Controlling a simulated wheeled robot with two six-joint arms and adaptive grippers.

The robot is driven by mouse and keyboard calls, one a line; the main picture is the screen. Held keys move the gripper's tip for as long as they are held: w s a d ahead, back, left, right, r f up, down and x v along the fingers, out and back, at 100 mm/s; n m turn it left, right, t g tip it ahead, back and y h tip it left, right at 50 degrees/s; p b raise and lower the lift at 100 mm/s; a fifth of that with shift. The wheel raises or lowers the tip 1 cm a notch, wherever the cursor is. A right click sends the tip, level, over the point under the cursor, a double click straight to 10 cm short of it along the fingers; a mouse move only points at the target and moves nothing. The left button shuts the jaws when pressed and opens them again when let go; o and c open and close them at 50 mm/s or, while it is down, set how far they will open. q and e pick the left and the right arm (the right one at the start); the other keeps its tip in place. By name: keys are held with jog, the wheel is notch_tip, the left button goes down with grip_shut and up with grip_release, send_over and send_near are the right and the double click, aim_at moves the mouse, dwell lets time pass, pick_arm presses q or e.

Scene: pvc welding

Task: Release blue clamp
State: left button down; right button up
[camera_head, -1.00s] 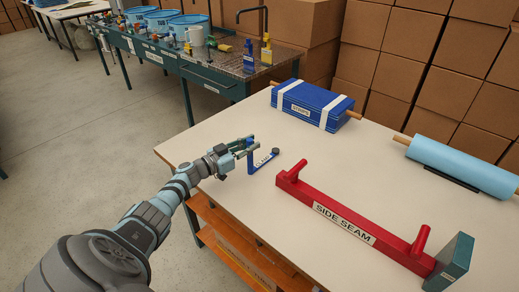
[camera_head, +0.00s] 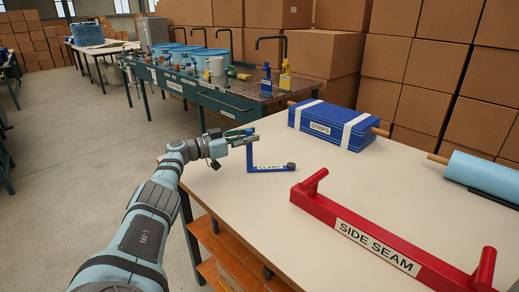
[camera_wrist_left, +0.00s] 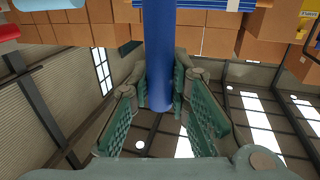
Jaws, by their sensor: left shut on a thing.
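The blue clamp (camera_head: 251,160) is L-shaped, with a white "CLAMP" label and a dark round knob at its right end. It stands at the left part of the white table, its lower bar at or just above the top; I cannot tell if it touches. My left gripper (camera_head: 249,140) is shut on the clamp's upright bar near its top. In the left wrist view the blue bar (camera_wrist_left: 160,60) runs between the two green padded fingers (camera_wrist_left: 160,100). My right gripper is not in view.
A red "SIDE SEAM" bar (camera_head: 380,243) with upright handles lies on the white table (camera_head: 235,200), right of the clamp. A blue "STRIPS" bundle (camera_head: 330,125) lies behind it, and a light blue roll (camera_head: 485,177) at the right. Free tabletop surrounds the clamp.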

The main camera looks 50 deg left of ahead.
pick_arm(q)
jog(key=shift+a, duration=0.15)
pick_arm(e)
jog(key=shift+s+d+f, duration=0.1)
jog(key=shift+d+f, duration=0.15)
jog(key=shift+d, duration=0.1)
pick_arm(q)
jog(key=shift+r, duration=0.1)
jog(key=c, duration=1.8)
grip_release()
jog(key=shift+w, duration=0.1)
jog(key=o, duration=0.3)
jog(key=shift+w, duration=0.1)
jog(key=shift+v, duration=6.05)
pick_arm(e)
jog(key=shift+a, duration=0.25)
pick_arm(q)
jog(key=shift+a, duration=0.15)
